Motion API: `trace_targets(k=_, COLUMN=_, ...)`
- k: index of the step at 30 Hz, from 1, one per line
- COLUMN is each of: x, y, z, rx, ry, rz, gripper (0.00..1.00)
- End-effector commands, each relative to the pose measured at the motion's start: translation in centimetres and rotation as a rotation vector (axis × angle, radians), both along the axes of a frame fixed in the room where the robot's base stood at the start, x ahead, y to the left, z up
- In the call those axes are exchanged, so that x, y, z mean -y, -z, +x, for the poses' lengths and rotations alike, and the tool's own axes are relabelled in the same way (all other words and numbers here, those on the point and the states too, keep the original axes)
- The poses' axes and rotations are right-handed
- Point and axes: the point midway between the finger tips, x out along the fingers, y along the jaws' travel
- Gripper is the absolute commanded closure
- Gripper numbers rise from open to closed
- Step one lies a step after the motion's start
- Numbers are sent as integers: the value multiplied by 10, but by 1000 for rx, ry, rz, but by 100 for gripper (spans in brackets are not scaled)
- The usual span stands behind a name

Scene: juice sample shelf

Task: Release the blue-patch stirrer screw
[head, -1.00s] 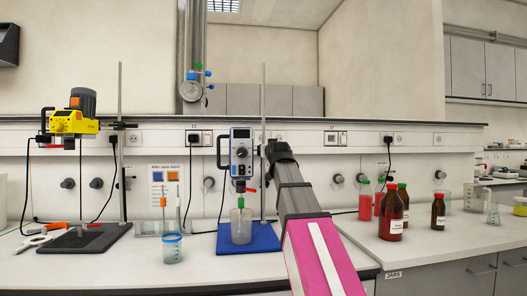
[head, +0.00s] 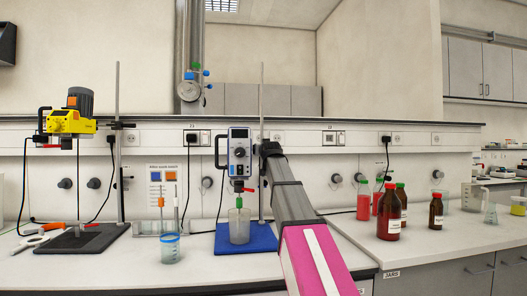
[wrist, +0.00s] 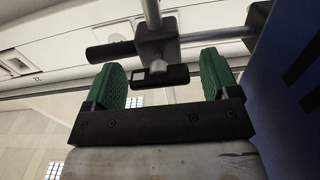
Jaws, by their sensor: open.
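The stirrer (head: 239,150), with a blue-edged grey front and a dial, hangs on a stand rod (head: 262,100) over a blue mat (head: 262,246). In the wrist view, a black clamp (wrist: 157,45) joins the metal rods. A black T-shaped screw (wrist: 160,77) sticks out from it towards me. My gripper (wrist: 165,76) has its two green fingers open, one on each side of the screw, with gaps visible between. In the head view my arm reaches up beside the stand, and it hides the fingers and the screw.
A clear beaker (head: 239,226) stands under the stirrer. A yellow stirrer (head: 72,121) stands over a dark mat at the left. A blue-banded beaker (head: 170,248) stands between them. Brown bottles (head: 389,214) and red-filled bottles (head: 363,201) stand right of my arm. The front bench between is mostly clear.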

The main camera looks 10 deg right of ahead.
Motion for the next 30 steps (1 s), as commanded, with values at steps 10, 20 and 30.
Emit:
trace_targets(k=10, x=0, y=0, z=0, rx=0, ry=0, rz=0, gripper=68)
trace_targets(k=20, x=0, y=0, z=-1, rx=0, ry=0, rz=-24, gripper=68)
trace_targets(k=30, x=-1, y=0, z=-1, rx=0, ry=0, rz=-218, gripper=68)
